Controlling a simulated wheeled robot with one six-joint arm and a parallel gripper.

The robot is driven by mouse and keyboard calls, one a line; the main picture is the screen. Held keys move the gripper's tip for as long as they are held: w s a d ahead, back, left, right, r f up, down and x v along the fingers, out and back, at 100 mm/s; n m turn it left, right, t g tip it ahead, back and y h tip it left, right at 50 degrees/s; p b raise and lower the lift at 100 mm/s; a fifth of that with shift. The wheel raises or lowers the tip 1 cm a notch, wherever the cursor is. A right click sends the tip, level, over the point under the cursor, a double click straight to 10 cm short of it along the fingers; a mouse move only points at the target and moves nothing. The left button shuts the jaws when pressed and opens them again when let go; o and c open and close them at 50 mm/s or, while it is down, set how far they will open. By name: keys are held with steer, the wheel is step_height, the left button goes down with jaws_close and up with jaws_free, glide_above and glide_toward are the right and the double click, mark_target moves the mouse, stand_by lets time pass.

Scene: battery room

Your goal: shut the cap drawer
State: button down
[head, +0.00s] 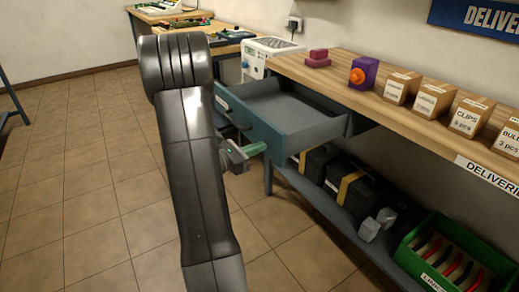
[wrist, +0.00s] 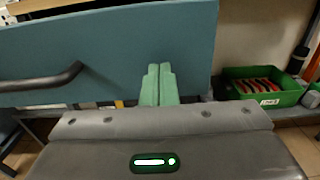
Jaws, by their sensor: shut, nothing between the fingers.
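The cap drawer is blue-grey and stands pulled out from under the wooden bench; its front panel (head: 247,121) faces left and its inside looks empty. In the wrist view the front panel (wrist: 110,45) fills the upper left, with a dark bar handle (wrist: 45,82) on it. My gripper (head: 256,148) has green fingers, which are shut and empty. In the wrist view the fingers (wrist: 159,72) lie against the picture of the panel, right of the handle and near the panel's right end. I cannot tell whether the fingertips touch the panel.
The bench top (head: 335,78) carries a purple block with an orange knob (head: 363,72) and several labelled cartons (head: 433,97). On the shelf below are dark cases (head: 350,190) and a green crate (head: 455,262). The tiled floor (head: 80,170) at left is clear.

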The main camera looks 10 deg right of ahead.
steer(key=shift+w+d, duration=0.2)
steer(key=shift+d, duration=0.25)
steer(key=b, duration=0.3)
glide_toward(328, 121)
steer(key=w+d+f, duration=0.1)
steer(key=w+d, duration=0.2)
steer(key=d, duration=0.1)
steer(key=w+d+f, duration=0.1)
steer(key=w+d, duration=0.2)
steer(key=d, duration=0.1)
steer(key=w+d+f, duration=0.2)
steer(key=w+d, duration=0.1)
steer(key=d, duration=0.1)
steer(key=shift+d, duration=0.25)
steer(key=shift+w+d+r, duration=0.1)
steer(key=shift+r, duration=0.2)
steer(key=shift+r, duration=0.1)
